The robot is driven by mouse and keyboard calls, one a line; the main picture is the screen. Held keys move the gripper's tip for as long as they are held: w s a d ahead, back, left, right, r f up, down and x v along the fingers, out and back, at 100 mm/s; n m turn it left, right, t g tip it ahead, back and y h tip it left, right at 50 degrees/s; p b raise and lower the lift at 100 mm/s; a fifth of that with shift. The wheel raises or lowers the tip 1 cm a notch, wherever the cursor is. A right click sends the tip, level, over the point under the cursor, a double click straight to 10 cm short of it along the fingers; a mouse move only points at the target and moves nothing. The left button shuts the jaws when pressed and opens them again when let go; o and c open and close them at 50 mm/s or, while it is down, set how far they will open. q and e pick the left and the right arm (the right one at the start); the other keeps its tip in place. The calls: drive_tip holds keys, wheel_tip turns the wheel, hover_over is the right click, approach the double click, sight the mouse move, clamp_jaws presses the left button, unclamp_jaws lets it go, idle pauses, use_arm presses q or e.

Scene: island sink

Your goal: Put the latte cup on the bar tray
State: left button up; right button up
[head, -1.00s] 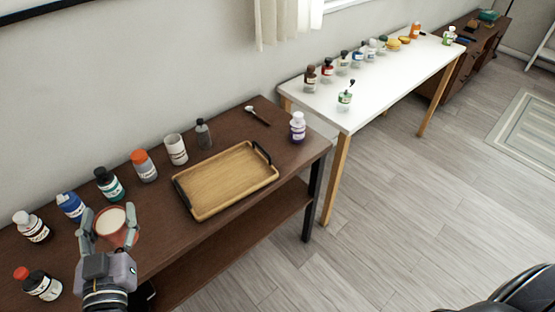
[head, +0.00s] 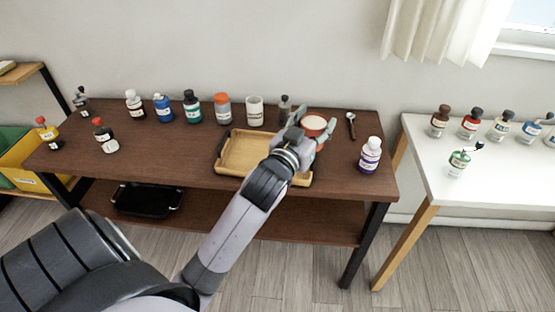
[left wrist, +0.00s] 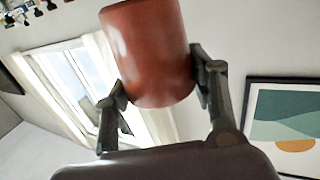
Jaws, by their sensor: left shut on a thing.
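The latte cup (head: 314,123) is reddish-brown with a pale, creamy top. My left gripper (head: 308,134) is shut on it and holds it above the right end of the bar tray in the head view. In the left wrist view the cup (left wrist: 150,55) sits between the two fingers of the gripper (left wrist: 160,85). The bar tray (head: 240,155) is light wood with dark handles and lies on the brown table. My arm and gripper hide its right part. My right gripper is not in view.
A spoon (head: 351,124) and a purple-labelled bottle (head: 370,155) are right of the tray. A white table (head: 480,185) with bottles stands further right.

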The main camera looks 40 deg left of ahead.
use_arm(q)
drive_tip(key=w+a+r+n+y+b, duration=0.1)
drive_tip(key=w+a+b, duration=0.1)
drive_tip(key=a, duration=0.3)
drive_tip(key=w+a+r+y+b, duration=0.1)
drive_tip(key=w+a+b, duration=0.2)
drive_tip(key=a, duration=0.1)
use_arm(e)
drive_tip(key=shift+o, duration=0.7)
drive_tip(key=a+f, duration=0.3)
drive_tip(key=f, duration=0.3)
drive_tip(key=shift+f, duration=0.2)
use_arm(q)
wheel_tip(320, 180, down, 19)
drive_tip(key=shift+a+b, duration=0.1)
drive_tip(key=shift+b, duration=0.8)
drive_tip(key=shift+f, duration=0.1)
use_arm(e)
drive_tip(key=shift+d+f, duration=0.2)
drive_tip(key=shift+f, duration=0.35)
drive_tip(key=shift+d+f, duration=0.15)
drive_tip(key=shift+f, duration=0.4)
use_arm(q)
drive_tip(key=shift+s, duration=0.1)
drive_tip(key=shift+f, duration=0.15)
drive_tip(key=o, duration=1.5)
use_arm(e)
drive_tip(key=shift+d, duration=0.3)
